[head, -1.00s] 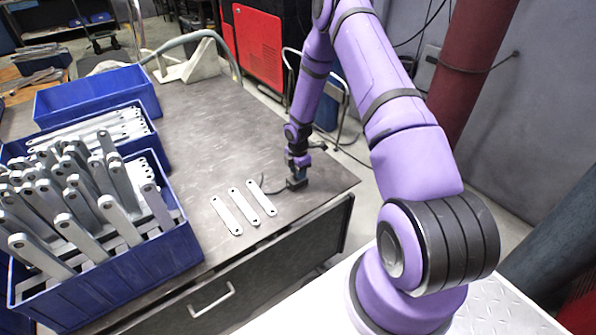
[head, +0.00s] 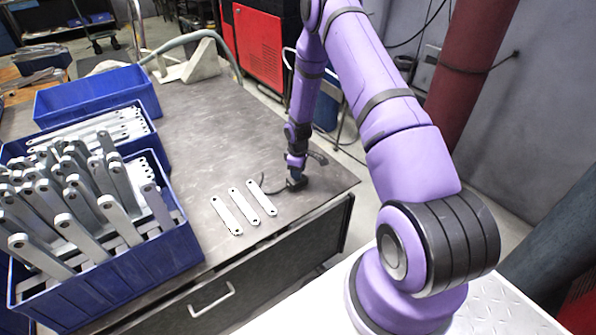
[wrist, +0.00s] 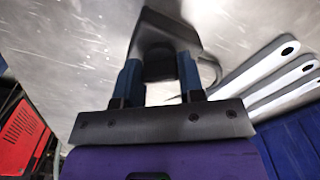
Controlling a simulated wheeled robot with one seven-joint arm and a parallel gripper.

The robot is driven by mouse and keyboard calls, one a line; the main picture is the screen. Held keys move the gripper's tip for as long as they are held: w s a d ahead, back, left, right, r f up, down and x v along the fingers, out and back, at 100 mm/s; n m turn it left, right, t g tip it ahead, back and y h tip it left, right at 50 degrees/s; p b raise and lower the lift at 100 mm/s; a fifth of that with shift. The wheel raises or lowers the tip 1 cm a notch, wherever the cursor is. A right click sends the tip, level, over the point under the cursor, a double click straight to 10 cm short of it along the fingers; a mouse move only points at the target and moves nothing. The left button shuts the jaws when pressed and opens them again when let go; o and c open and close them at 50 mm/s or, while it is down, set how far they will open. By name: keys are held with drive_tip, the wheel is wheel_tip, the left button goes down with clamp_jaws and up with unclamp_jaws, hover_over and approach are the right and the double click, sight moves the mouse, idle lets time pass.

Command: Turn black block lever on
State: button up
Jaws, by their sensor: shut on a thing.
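The black block (head: 298,183) stands on the metal table near its right edge, with a thin dark cable at its left. It also shows at the top of the wrist view (wrist: 170,32). My gripper (wrist: 159,72) is shut on the block's dark lever (wrist: 158,64), which sits between the two blue fingers. In the head view my gripper (head: 296,165) points down at the block. The fingers and the block are small and dark there, so the lever's angle cannot be told.
Three flat galvanized brackets (head: 245,207) lie on the table left of the block. Blue bins (head: 130,272) with many brackets fill the table's left side, with an empty blue bin (head: 95,98) behind. The table (head: 205,125) is clear behind the block.

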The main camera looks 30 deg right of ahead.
drive_tip(key=m, duration=0.7)
idle(0.6)
drive_tip(key=o, duration=0.9)
drive_tip(key=shift+o, duration=0.2)
wheel_tip(320, 180, up, 11)
drive_tip(key=shift+f, duration=0.1)
